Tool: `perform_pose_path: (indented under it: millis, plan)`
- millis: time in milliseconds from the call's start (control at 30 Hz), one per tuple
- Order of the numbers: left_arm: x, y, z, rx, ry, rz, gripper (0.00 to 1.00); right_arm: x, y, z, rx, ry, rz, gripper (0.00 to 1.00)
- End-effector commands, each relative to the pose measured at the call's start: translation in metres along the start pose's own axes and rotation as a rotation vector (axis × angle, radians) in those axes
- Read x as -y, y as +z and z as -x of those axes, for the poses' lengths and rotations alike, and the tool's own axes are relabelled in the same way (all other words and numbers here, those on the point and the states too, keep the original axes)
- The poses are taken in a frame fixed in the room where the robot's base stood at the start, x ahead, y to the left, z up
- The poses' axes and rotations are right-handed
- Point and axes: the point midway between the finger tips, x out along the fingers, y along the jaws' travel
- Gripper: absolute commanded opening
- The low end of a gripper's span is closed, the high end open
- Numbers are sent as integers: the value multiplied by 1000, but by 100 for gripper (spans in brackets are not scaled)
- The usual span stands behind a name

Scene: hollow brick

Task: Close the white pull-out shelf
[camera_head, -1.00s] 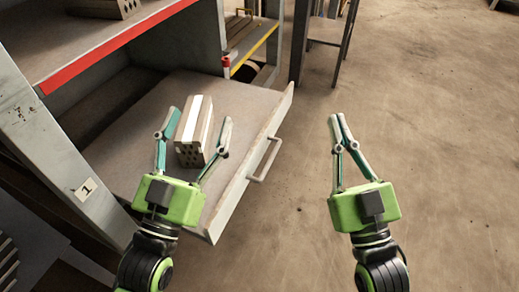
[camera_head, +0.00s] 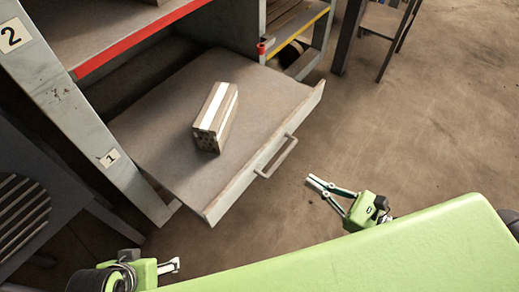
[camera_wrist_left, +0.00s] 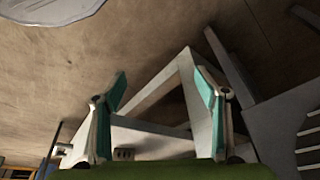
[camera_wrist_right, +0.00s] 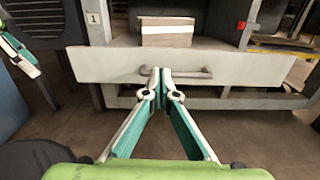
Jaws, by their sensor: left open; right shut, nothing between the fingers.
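The white pull-out shelf (camera_head: 262,170) stands out from the grey rack, with its front panel and bar handle (camera_head: 277,157) facing the open floor. A hollow brick with a white stripe (camera_head: 215,118) lies on it. My right gripper (camera_head: 312,183) is shut and empty, in front of the handle and apart from it in the head view. In the right wrist view the shut fingertips (camera_wrist_right: 160,72) overlap the handle (camera_wrist_right: 178,73); contact cannot be told. My left gripper (camera_head: 172,266) is low at the left, partly hidden by my green body; its open fingers (camera_wrist_left: 162,90) hold nothing.
The rack's post (camera_head: 75,115) with number labels stands left of the shelf. A red-edged upper shelf (camera_head: 140,38) is above. A dark stool or table (camera_head: 380,25) stands at the back right. The floor (camera_head: 420,120) on the right is clear.

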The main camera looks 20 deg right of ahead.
Motion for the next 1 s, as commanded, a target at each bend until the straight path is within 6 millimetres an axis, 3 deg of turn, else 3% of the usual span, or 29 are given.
perform_pose_path:
  millis: [167,533,800,1000]
  plan:
    - [1,8,0,28,-2,1,66,0,-3,-6,-8,10,46,0]
    - [0,9,-6,24,-1,1,66,0,-2,-80,-5,9,44,0]
    - [-2,-10,-10,-50,2,-2,66,0,-4,-124,-7,8,43,0]
    - [-2,-18,-10,-82,4,-3,66,0,-4,-136,-8,6,41,0]
